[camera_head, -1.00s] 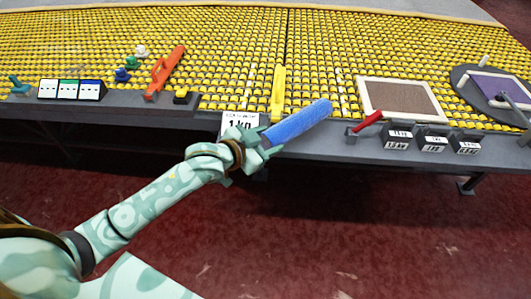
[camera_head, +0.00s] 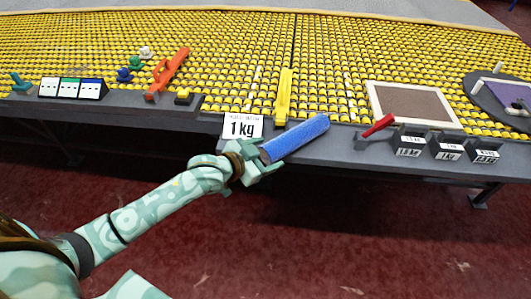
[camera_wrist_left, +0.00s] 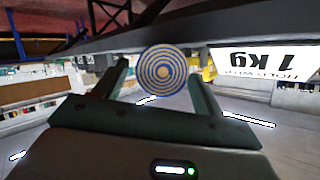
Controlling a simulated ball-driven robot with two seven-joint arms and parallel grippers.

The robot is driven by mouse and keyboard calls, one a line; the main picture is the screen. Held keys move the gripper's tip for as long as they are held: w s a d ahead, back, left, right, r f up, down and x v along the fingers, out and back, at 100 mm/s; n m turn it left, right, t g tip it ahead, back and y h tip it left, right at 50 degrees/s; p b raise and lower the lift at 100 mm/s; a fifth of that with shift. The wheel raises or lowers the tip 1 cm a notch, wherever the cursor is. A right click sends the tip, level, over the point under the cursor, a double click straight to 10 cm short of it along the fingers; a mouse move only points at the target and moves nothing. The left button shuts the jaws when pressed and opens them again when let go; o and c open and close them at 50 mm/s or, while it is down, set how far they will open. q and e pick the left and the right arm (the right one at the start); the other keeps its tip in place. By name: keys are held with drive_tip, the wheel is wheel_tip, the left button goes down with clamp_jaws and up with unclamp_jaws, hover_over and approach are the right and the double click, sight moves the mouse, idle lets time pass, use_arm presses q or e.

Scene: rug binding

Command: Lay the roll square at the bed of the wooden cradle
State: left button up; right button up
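The blue roll (camera_head: 297,138) is held out in front of the table edge, slanting up to the right in the head view. My left gripper (camera_head: 262,162) is shut around its lower left end. In the left wrist view the roll's round end (camera_wrist_left: 162,69), with blue and tan rings, shows between the two fingers (camera_wrist_left: 158,85). The roll has moved along with the gripper. I cannot make out a wooden cradle for certain in either view. My right gripper is not in view.
A white "1 kg" sign (camera_head: 243,126) stands at the table edge (camera_head: 330,148) beside the roll. A yellow bar (camera_head: 284,97) lies behind it. A red handle (camera_head: 378,125), dark weight blocks (camera_head: 447,149) and a framed brown panel (camera_head: 413,104) are to the right. The floor in front is clear.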

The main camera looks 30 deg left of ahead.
use_arm(q)
drive_tip(key=shift+s+r, duration=0.1)
drive_tip(key=shift+r, duration=0.05)
drive_tip(key=p+v, duration=0.4)
drive_tip(key=v, duration=0.7)
drive_tip(key=shift+s+a, duration=0.15)
drive_tip(key=shift+s, duration=0.2)
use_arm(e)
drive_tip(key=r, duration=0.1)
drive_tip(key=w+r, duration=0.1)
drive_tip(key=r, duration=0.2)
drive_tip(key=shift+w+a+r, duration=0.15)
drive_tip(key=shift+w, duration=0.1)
use_arm(q)
drive_tip(key=shift+r, duration=0.1)
